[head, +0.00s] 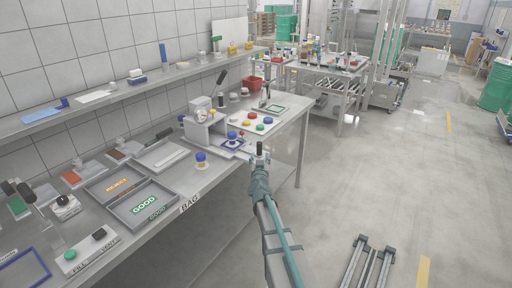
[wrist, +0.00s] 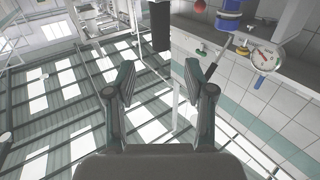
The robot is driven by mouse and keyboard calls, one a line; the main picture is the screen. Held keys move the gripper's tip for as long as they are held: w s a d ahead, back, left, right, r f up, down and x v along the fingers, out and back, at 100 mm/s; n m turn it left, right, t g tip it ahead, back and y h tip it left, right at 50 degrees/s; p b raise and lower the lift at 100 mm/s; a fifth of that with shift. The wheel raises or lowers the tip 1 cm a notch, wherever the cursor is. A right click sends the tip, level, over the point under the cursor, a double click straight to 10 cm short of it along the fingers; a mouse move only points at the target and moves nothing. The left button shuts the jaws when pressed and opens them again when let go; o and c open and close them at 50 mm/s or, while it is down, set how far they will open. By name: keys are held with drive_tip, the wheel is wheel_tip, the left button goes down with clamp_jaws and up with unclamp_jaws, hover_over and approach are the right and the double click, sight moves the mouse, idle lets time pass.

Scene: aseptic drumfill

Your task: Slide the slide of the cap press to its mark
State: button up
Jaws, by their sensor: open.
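The cap press (head: 205,128) is a grey frame on the bench, with a round gauge that shows in the wrist view (wrist: 265,57). A blue-capped item (head: 232,135) stands at its front; a blue cap also shows in the wrist view (wrist: 228,20). A black upright grip (head: 260,148), apparently the slide's handle, shows just beyond my gripper (head: 259,166). In the wrist view the black grip (wrist: 160,25) is ahead of the gap between my fingertips (wrist: 160,78). My gripper is open, with nothing between its fingers. The slide's mark cannot be made out.
A white board with coloured caps (head: 262,122) lies right of the press. Another blue-capped item (head: 201,160) stands left of it. The GOOD tray (head: 167,222) and REJECT tray (head: 98,197) are nearer. A shelf (head: 110,92) runs along the wall. The floor right is mostly clear.

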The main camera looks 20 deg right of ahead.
sight(259, 147)
drive_tip(key=p+x, duration=0.1)
drive_tip(key=x, duration=0.9)
drive_tip(key=shift+w, duration=0.25)
drive_tip(key=shift+c, duration=0.4)
clamp_jaws()
